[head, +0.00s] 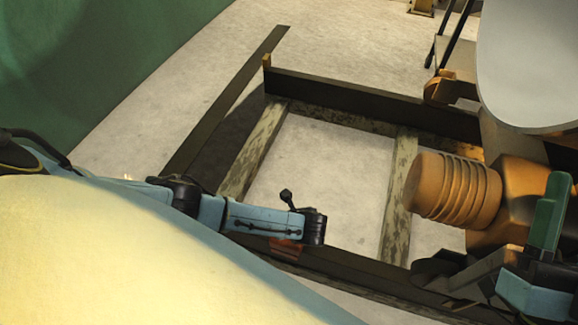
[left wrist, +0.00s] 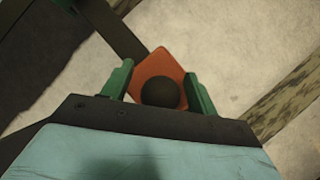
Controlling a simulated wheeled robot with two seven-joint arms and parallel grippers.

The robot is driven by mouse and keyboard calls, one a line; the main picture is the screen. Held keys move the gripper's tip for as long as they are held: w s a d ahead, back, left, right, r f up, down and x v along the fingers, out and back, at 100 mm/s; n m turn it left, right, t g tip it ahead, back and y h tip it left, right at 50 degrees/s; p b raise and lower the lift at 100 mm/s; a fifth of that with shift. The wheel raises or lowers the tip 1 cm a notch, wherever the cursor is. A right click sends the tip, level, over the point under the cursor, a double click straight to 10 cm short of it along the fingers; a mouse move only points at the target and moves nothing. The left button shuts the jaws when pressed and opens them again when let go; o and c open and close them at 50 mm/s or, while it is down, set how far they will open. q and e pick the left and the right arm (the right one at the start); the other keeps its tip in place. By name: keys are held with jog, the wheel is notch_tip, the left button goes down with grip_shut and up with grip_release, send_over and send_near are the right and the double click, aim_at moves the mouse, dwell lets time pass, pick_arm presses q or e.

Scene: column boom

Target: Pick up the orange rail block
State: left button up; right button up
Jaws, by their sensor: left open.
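The orange rail block (head: 287,250) sits at the near dark rail of the frame in the head view, partly covered by my left arm. In the left wrist view the orange block (left wrist: 158,66) shows as a tilted square with a dark round shape in front of its lower part. My left gripper (left wrist: 159,70) is open, its green fingers on either side of the block; whether they touch it I cannot tell. In the head view its fingers are hidden by my left wrist. My right gripper (head: 548,215) shows a green finger at the right edge; its jaw opening is unclear.
Dark rails (head: 360,92) and worn crossbars (head: 398,195) form a frame on the pale floor. A ribbed orange cylinder (head: 458,188) and a large grey rounded panel (head: 530,60) stand at the right. A green wall (head: 90,60) is at upper left.

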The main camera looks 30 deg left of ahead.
pick_arm(q)
jog(key=shift+c, duration=0.5)
grip_shut()
dwell(0.8)
